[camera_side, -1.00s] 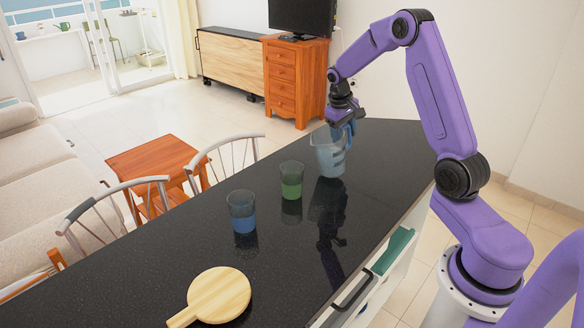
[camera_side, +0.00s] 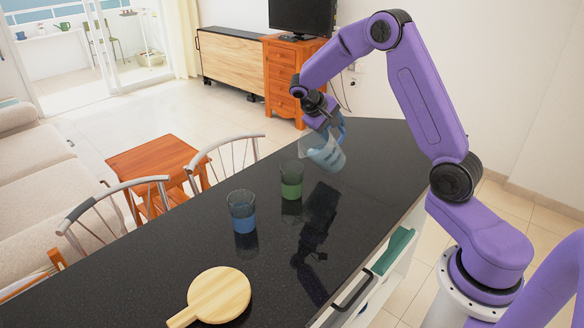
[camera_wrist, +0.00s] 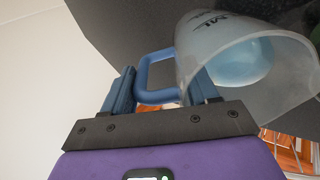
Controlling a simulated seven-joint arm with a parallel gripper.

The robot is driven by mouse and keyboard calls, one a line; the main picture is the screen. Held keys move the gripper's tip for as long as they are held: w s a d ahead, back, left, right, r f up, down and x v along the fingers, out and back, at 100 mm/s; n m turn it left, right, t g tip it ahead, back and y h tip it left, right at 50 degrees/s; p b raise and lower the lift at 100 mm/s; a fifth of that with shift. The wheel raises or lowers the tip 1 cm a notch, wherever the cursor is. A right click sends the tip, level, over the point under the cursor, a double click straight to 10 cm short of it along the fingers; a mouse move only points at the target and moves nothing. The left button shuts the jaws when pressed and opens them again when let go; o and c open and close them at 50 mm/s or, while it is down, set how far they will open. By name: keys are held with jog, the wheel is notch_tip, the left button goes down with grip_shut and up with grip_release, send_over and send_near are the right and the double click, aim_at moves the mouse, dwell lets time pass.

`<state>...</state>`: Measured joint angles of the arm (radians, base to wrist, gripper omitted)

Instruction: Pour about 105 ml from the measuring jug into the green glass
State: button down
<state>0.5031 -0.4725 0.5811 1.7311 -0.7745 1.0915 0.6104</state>
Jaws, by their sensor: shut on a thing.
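The clear measuring jug (camera_side: 322,152) is lifted off the black counter and tilted, with its mouth toward the upper left. My gripper (camera_side: 328,122) is shut on its blue handle; the handle also shows between the fingers in the wrist view (camera_wrist: 152,80). Pale blue liquid (camera_wrist: 238,62) is inside the jug. The green glass (camera_side: 291,180) stands upright on the counter, just left of and below the jug, apart from it. It has green in its lower part. No stream of liquid shows between jug and glass.
A blue glass (camera_side: 242,212) stands left of the green one. A round wooden board (camera_side: 219,295) lies at the near end of the black counter (camera_side: 150,270). Chairs stand along the far edge. The counter right of the glasses is clear.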

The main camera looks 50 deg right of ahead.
jog(key=shift+w+a+r+h, duration=0.2)
jog(key=shift+a+r+h, duration=0.65)
jog(key=shift+r+h, duration=0.2)
dwell(1.1)
jog(key=shift+a+r+g+h+p, duration=0.35)
jog(key=shift+r+h+p, duration=0.25)
jog(key=shift+p, duration=0.2)
dwell(3.8)
